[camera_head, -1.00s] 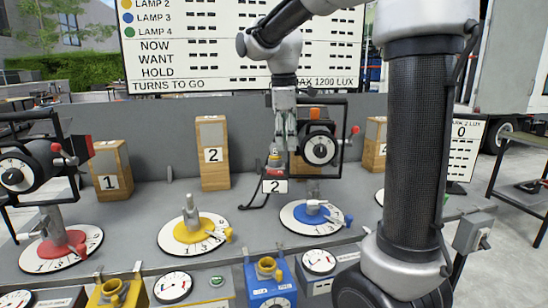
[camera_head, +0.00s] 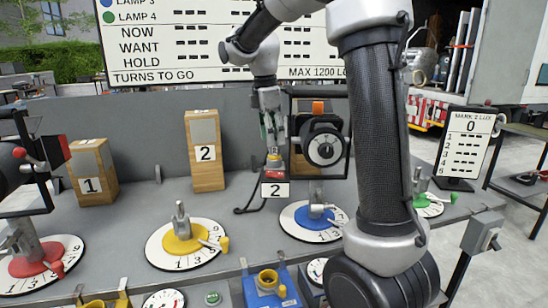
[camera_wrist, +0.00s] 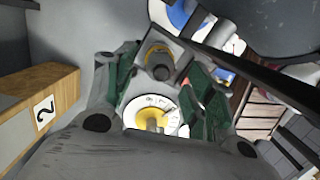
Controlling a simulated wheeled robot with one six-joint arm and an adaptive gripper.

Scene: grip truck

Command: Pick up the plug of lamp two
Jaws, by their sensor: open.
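The plug of lamp two (camera_head: 274,166) is a small red and yellow piece standing above a white tag marked 2 (camera_head: 275,190), with a black cable curling to its left. My gripper (camera_head: 268,140) points down just above the plug, with green finger pads. In the wrist view my gripper (camera_wrist: 162,90) is spread, with a grey and yellow round piece (camera_wrist: 158,62) between its fingers, probably the plug top. I cannot tell whether the pads touch it. The yellow dial (camera_head: 184,240) stands left of the plug.
The block marked 2 (camera_head: 205,152) stands behind and left of my gripper. A black framed lamp (camera_head: 324,147) stands close on the right, above the blue dial (camera_head: 313,219). A blue box with a yellow socket (camera_head: 268,281) is at the front.

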